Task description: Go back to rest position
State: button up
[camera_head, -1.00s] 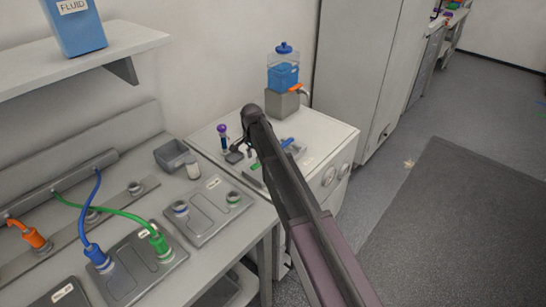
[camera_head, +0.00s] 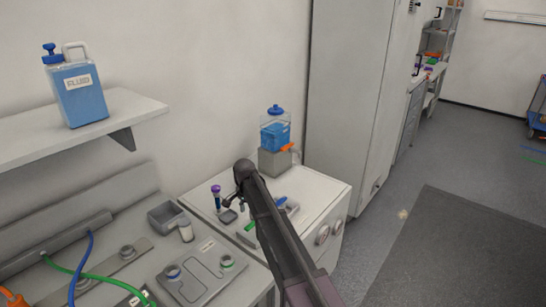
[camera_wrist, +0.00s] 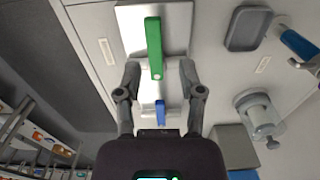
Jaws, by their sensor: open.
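My gripper (camera_wrist: 160,72) is open and empty in the wrist view, its two fingers apart. A green bar (camera_wrist: 154,45) and a small blue piece (camera_wrist: 160,112) show in the gap between and beyond the fingers, on a pale plate (camera_wrist: 128,22). The green piece (camera_head: 247,228) is partly hidden by my arm. A purple-capped tube (camera_head: 216,190) stands just left of my gripper.
A clear container of blue liquid (camera_head: 275,130) stands on a grey block (camera_head: 275,164) behind my arm. A fluid jug (camera_head: 80,95) is on the wall shelf (camera_head: 40,140). The left bench holds a grey bin (camera_head: 164,216) and cables.

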jog(key=s+d+n, duration=0.7)
jog(key=s+d, duration=1.9)
jog(key=d, duration=0.3)
jog(key=shift+s+n, duration=0.25)
jog(key=shift+n, duration=0.05)
jog(key=shift+a, duration=0.15)
